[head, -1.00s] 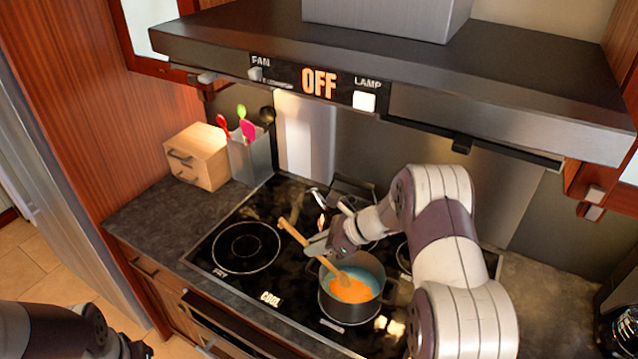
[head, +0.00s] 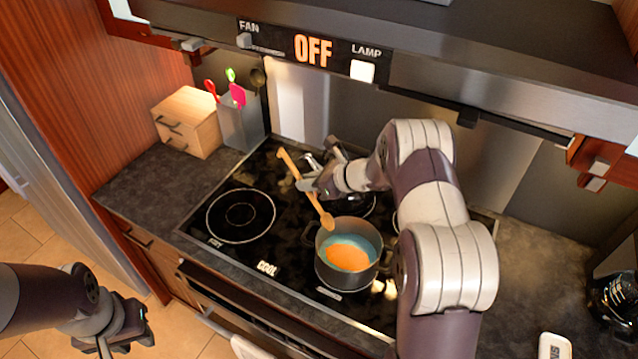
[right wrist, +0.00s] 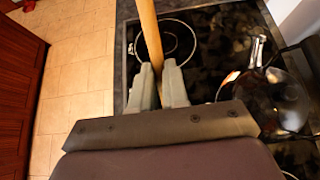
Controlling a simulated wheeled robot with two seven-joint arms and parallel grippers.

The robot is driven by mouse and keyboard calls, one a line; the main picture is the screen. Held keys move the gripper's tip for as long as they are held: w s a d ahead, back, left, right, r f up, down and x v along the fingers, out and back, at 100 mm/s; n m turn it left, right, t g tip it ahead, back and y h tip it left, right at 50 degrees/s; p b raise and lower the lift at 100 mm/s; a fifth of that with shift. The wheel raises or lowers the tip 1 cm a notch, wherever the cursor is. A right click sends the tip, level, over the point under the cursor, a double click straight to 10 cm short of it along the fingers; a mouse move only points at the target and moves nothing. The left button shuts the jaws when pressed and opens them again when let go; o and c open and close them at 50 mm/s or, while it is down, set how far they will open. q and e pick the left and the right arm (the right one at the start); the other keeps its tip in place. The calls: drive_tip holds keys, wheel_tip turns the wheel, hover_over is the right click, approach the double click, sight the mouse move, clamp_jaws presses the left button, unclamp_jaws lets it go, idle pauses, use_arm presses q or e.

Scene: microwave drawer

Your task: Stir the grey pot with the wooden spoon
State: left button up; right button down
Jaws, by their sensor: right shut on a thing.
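The grey pot (head: 322,275) stands on a front burner with orange contents and a blue-green inner wall. My right gripper (head: 308,184) is shut on the wooden spoon (head: 289,161), above the stove behind and left of the pot. The spoon is tilted, its handle end up and left. Its bowl end is lower, at the pot's far-left rim and clear of the orange contents. In the right wrist view the spoon handle (right wrist: 149,35) runs between the fingers (right wrist: 160,88). My left gripper (head: 125,335) hangs low at left, away from the stove; its opening is unclear.
A pan with a shiny handle (right wrist: 258,50) sits on a back burner. The front-left burner (head: 240,215) is empty. A wooden box (head: 187,122) and a utensil holder (head: 242,125) stand at the back left. The range hood (head: 520,95) overhangs the stove.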

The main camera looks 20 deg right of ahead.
sight(326, 219)
drive_tip(key=shift+b+x, duration=0.3)
drive_tip(key=shift+x, duration=0.7)
drive_tip(key=s+d+f+b, duration=0.1)
drive_tip(key=f+b, duration=0.2)
drive_tip(key=s+d+f+b, duration=0.1)
drive_tip(key=s+f+b, duration=0.1)
drive_tip(key=f+b, duration=0.1)
drive_tip(key=s+d+f+b, duration=0.1)
drive_tip(key=d+f+b, duration=0.1)
drive_tip(key=f+b, duration=0.1)
drive_tip(key=shift+s+f, duration=0.35)
drive_tip(key=shift+f, duration=0.05)
drive_tip(key=shift+s+d+f, duration=0.15)
drive_tip(key=shift+s+f, duration=0.1)
drive_tip(key=shift+f, duration=0.05)
